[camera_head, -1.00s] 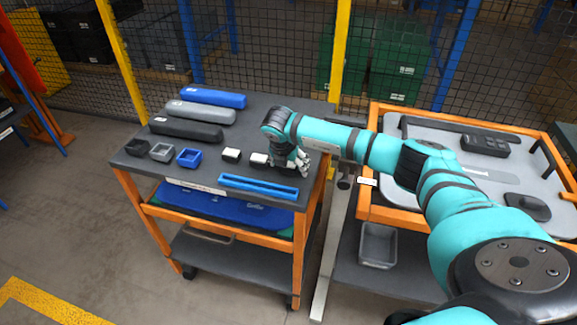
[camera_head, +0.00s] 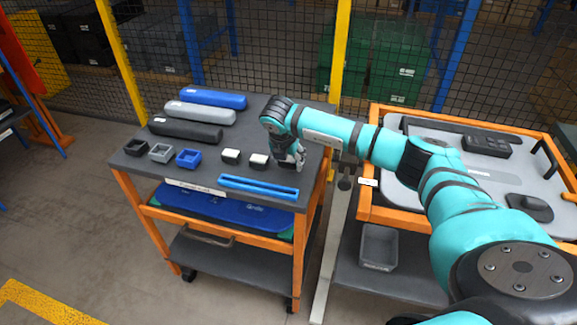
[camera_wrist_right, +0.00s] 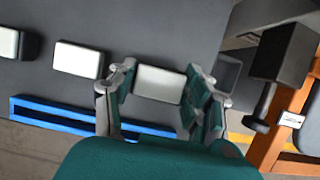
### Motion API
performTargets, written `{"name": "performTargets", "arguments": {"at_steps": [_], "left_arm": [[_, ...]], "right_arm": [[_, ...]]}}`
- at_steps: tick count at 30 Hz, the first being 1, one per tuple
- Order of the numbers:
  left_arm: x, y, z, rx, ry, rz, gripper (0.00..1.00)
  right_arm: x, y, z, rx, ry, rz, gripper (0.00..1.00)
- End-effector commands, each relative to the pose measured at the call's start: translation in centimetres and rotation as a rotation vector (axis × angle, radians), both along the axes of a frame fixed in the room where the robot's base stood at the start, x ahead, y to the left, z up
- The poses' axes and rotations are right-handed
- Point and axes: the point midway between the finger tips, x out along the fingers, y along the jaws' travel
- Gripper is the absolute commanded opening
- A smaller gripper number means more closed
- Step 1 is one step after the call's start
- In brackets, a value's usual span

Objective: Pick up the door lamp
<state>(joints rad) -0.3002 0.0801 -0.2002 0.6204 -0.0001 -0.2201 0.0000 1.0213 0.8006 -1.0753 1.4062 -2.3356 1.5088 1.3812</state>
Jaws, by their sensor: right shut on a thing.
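The door lamp (camera_wrist_right: 160,84), a small block with a white top, is between the two fingers of my right gripper (camera_wrist_right: 158,92) in the right wrist view. The fingers are shut on its two short ends. In the head view my right gripper (camera_head: 290,160) points down at the right part of the dark table top (camera_head: 215,130), and it mostly hides this lamp. Two similar white-topped blocks stand in a row to the left, a near one (camera_head: 259,160) and a farther one (camera_head: 231,156). My left gripper is not in view.
A blue slotted rail (camera_head: 259,187) lies along the front table edge. Three small open boxes (camera_head: 160,152) and three long bars, one blue (camera_head: 213,98), lie at the left. An orange-framed cart (camera_head: 480,165) stands at the right; a mesh fence is behind.

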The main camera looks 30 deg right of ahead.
Motion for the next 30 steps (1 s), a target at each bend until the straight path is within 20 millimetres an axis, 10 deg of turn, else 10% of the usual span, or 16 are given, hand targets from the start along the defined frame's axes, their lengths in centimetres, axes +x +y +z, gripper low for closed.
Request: {"name": "performTargets", "arguments": {"at_steps": [18, 30], "left_arm": [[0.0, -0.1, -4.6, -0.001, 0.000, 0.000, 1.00], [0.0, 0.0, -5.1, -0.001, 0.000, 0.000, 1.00]], "right_arm": [[-11.2, 6.5, 2.2, 0.000, -0.001, 0.004, 0.23], [-13.9, 8.0, 2.8, -0.001, -0.001, -0.001, 0.23]]}}
